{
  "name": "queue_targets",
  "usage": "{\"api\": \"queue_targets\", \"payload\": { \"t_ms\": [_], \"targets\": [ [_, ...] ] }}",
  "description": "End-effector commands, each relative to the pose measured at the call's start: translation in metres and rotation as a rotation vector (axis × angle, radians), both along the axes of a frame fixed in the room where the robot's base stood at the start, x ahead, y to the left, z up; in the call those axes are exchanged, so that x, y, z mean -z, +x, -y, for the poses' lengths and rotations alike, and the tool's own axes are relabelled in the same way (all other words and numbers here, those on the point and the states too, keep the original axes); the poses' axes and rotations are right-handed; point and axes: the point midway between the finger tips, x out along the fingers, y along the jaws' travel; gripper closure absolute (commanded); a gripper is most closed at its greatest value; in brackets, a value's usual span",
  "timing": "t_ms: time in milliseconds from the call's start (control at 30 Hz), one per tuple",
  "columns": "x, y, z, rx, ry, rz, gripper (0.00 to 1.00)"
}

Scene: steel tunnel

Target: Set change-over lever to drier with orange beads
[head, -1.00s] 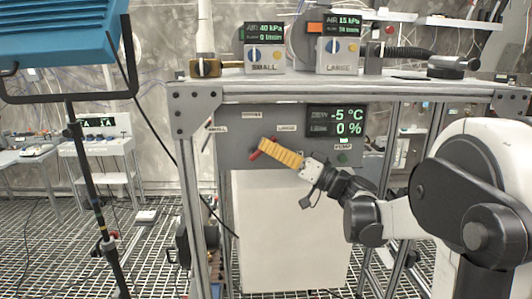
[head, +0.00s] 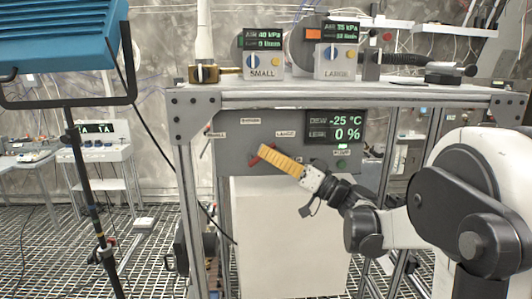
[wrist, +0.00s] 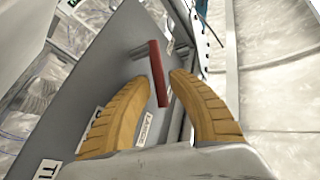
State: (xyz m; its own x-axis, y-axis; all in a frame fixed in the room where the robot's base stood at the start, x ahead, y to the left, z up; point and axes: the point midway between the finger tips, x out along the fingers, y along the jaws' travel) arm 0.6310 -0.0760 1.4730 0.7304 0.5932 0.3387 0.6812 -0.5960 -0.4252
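The red change-over lever (wrist: 157,72) stands out from the grey panel (head: 232,155). In the wrist view its near end points toward the LARGE label (wrist: 147,130) and lies between my fingertips, with a gap to each visible. In the head view red parts of the lever (head: 254,161) show beside my fingers, which hide the rest. My gripper (head: 262,151) has yellow ribbed fingers; in the wrist view (wrist: 142,78) they are apart and open. An orange patch (head: 313,34) shows beside the display above the LARGE box (head: 338,62).
A SMALL box (head: 263,65) stands left of the LARGE box on the frame's top shelf (head: 340,99). The panel display (head: 333,126) reads -25 °C and 0 %. Metal frame posts flank the panel. A blue lamp (head: 60,35) on a stand is at left.

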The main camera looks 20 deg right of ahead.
Motion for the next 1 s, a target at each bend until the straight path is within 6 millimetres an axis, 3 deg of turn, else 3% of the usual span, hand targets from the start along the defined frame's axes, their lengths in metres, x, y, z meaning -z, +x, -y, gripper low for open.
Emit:
{"api": "queue_targets", "payload": {
  "t_ms": [500, 1000],
  "targets": [
    [0.034, -0.073, 0.061, 0.003, 0.000, 0.000, 0.77],
    [0.039, -0.083, 0.067, 0.001, 0.000, -0.001, 0.77]
  ]
}}
